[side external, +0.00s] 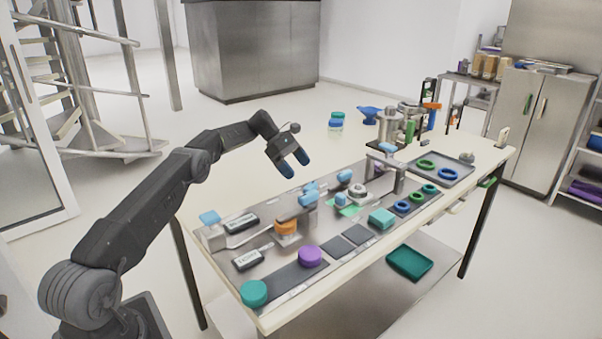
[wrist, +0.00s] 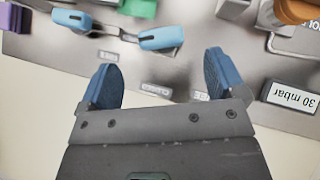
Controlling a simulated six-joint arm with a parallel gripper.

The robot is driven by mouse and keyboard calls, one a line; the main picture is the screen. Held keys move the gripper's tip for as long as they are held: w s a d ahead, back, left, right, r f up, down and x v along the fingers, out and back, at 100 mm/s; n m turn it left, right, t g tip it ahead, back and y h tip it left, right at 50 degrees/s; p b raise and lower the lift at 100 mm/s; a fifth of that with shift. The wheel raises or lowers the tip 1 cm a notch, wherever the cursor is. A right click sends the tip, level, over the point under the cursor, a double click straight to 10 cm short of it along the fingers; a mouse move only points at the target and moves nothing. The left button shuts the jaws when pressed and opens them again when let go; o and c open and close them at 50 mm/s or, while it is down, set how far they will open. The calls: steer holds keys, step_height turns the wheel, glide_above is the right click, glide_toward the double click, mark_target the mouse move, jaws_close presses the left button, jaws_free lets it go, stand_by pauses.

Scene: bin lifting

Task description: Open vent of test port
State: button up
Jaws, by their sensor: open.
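My gripper (side external: 293,164) hangs open and empty above the back edge of the panel bench; its two blue-padded fingers also show in the wrist view (wrist: 161,80). A lever with two light-blue grips (wrist: 160,38) lies ahead of the fingers in the wrist view, apart from them. Small label plates (wrist: 155,90) sit on the panel between the fingers, too blurred to read surely. In the side view, several light-blue grips (side external: 309,198) stand on the metal panel (side external: 262,207). I cannot tell which one is the test port's vent.
An orange knob (side external: 287,227) and displays (side external: 242,222) are on the panel; one reads 30 mbar in the wrist view (wrist: 290,97). Purple (side external: 310,256) and teal (side external: 254,293) round pieces lie at the front. A tray of rings (side external: 459,160) is at the right.

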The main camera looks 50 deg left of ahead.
mark_target(309, 185)
steer(key=shift+c, duration=0.2)
steer(key=shift+c, duration=0.7)
steer(key=shift+w+d+r+m+y, duration=0.2)
steer(key=shift+r+m+y, duration=0.1)
steer(key=shift+m, duration=0.1)
steer(key=shift+c, duration=0.7)
steer(key=d+r+m+y, duration=0.1)
steer(key=m, duration=0.1)
steer(key=d+r+m+y, duration=0.1)
steer(key=m+y, duration=0.1)
steer(key=d+m+y, duration=0.1)
steer(key=m, duration=0.1)
steer(key=shift+s+r+g, duration=0.15)
steer(key=shift+r+g, duration=0.15)
steer(key=shift+r, duration=0.1)
steer(key=c, duration=0.4)
steer(key=s+d+r+m+t+y, duration=0.1)
steer(key=s+d+r+m+y, duration=0.35)
steer(key=m, duration=0.65)
steer(key=shift+y, duration=0.45)
steer(key=x, duration=0.9)
steer(key=w+a+x, duration=0.1)
steer(key=x, duration=0.4)
steer(key=shift+r, duration=0.1)
steer(key=shift+c, duration=0.5)
steer(key=c, duration=0.8)
